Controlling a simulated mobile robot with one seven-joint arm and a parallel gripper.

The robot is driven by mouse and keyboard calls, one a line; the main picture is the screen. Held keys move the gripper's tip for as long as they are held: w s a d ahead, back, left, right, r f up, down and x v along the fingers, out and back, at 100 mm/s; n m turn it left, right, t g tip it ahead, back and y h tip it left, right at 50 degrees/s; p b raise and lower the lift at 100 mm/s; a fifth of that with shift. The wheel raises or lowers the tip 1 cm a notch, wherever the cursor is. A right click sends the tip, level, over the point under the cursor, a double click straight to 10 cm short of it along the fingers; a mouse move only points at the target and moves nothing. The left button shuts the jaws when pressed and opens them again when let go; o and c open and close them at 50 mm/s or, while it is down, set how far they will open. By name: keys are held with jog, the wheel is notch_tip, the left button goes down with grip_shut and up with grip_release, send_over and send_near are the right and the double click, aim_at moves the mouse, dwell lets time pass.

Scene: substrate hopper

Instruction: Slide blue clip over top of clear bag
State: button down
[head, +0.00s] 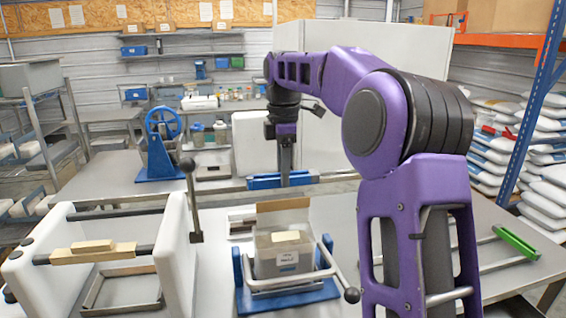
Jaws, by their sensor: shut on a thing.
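The blue clip (262,183) is a long bar lying crosswise in the picture, near the middle. My gripper (285,177) points down and is shut on it at about its middle. The fingertips are small and partly hidden. The clear bag (284,262) stands upright in a blue stand (242,287) in front of the clip, with a white label and a pale block seen at its upper part. A tan top edge (283,205) rises at its back. The clip shows above and apart from this edge in the picture; I cannot tell the exact depth between them.
A metal bar with a dark ball end (352,295) crosses in front of the bag. A white-sided frame with a lever (192,200) stands left, bearing wooden blocks (95,251). A blue wheeled device (162,145) stands behind. A green piece (517,243) lies right.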

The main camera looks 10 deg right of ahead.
aim_at(283, 204)
jog(key=shift+f+b, duration=1.7)
jog(key=shift+f, duration=1.5)
jog(key=shift+p, duration=0.4)
grip_release()
jog(key=shift+r, duration=0.1)
notch_tip(283, 204, up, 3)
jog(key=p, duration=0.3)
jog(key=shift+f, duration=0.2)
jog(key=shift+r, duration=2.1)
